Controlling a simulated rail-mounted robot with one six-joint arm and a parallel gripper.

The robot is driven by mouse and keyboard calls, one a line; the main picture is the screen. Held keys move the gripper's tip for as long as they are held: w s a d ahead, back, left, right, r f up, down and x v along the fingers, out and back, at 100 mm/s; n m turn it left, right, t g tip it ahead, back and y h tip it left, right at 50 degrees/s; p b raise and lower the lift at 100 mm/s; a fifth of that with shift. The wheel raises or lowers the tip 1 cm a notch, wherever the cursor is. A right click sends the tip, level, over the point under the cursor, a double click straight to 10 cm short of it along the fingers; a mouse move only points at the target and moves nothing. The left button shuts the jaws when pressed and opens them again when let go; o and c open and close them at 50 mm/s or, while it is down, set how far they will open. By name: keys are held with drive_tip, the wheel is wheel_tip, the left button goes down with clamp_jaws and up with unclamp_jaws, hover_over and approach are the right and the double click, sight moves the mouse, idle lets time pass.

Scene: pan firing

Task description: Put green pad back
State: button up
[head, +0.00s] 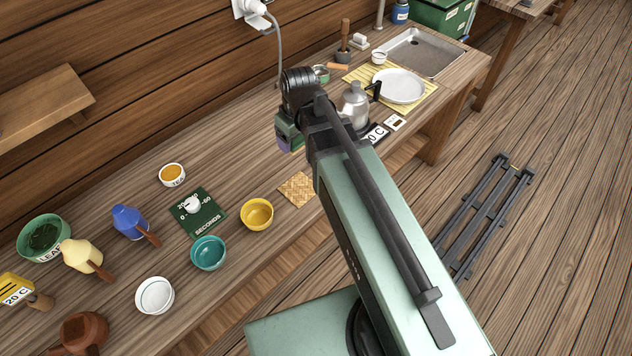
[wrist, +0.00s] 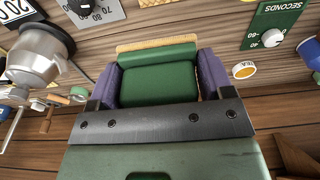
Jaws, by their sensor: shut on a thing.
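My gripper (wrist: 160,85) is shut on the green pad (wrist: 158,82), a green block between its two purple fingers in the wrist view. A tan strip (wrist: 156,43) runs along the pad's far edge. In the head view my gripper (head: 288,138) hangs over the back part of the bench, left of the metal kettle (head: 355,106). The pad is mostly hidden by my arm there. Its height above the bench is hard to tell.
A woven tan mat (head: 298,188) lies on the bench near its front edge. A green seconds dial (head: 206,222), yellow bowl (head: 257,214), teal bowl (head: 208,252) and TEA bowl (head: 172,174) stand to the left. A white plate (head: 399,86) and sink (head: 420,52) are right.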

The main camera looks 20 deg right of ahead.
sight(298, 187)
drive_tip(key=shift+a, duration=0.15)
drive_tip(key=shift+f, duration=0.2)
wheel_tip(298, 187, down, 20)
drive_tip(key=b, duration=2)
drive_tip(key=o, duration=0.9)
drive_tip(key=shift+r, duration=0.1)
wheel_tip(298, 187, up, 11)
drive_tip(key=p, duration=1.1)
drive_tip(key=s+m, duration=0.1)
drive_tip(key=s, duration=0.2)
drive_tip(key=s+m, duration=0.2)
drive_tip(key=s, duration=0.1)
drive_tip(key=s+m+g, duration=0.1)
drive_tip(key=s+m, duration=0.1)
drive_tip(key=s, duration=0.1)
drive_tip(key=shift+s+h, duration=0.2)
drive_tip(key=shift+h, duration=0.1)
